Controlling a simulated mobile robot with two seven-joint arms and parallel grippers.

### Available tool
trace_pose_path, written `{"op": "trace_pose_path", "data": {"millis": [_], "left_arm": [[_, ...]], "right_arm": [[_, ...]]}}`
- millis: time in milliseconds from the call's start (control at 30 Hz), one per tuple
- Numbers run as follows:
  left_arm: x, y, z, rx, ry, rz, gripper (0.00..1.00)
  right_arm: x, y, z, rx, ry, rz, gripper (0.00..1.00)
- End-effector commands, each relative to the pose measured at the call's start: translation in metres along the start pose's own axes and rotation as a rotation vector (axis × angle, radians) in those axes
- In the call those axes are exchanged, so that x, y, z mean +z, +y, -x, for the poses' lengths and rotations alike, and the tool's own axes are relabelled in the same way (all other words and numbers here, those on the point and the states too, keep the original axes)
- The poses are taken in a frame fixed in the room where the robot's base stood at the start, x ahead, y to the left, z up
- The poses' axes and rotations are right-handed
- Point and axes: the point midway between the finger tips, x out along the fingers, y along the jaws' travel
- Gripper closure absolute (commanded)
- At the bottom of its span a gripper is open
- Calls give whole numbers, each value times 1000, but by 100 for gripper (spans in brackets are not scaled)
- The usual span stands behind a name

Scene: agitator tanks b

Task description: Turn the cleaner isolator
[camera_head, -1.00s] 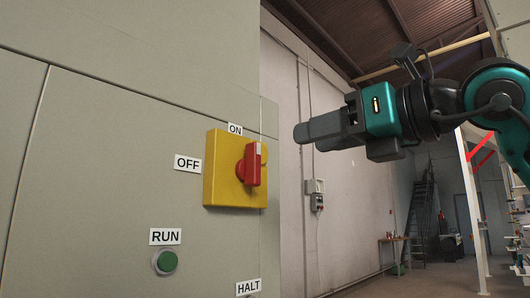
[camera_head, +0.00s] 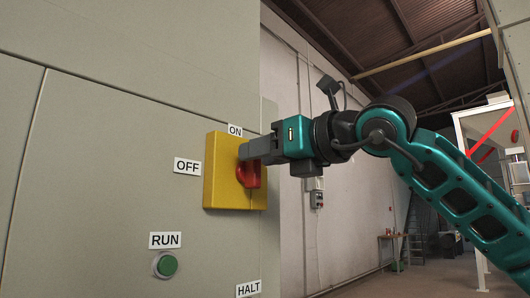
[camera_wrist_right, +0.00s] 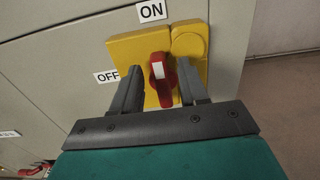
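The isolator is a yellow box (camera_head: 215,172) on the beige cabinet face, with a red handle (camera_head: 250,174). The ON label (camera_head: 235,130) is above it and the OFF label (camera_head: 187,165) is to its left. In the right wrist view the red handle (camera_wrist_right: 162,80) stands nearly upright, its white mark toward ON. My right gripper (camera_head: 245,152) is at the handle, hiding its upper part in the head view. In the wrist view its two fingers (camera_wrist_right: 160,88) are apart, one on each side of the handle, with gaps visible. My left gripper is not in view.
A green button (camera_head: 166,265) under a RUN label (camera_head: 165,240) is below the isolator. A HALT label (camera_head: 248,288) is at lower right. The cabinet's right edge is just beyond the isolator. A grey wall box (camera_head: 316,198) is farther back.

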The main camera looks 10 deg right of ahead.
Motion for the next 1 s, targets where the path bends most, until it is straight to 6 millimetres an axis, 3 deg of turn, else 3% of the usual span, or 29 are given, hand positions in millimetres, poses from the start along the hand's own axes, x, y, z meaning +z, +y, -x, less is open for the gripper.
{"op": "trace_pose_path", "data": {"millis": [433, 1000], "left_arm": [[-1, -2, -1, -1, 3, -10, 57], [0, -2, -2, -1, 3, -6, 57]], "right_arm": [[0, 0, 0, 0, 0, 0, 100], [-1, 3, 0, -1, 1, 113, 100]]}}
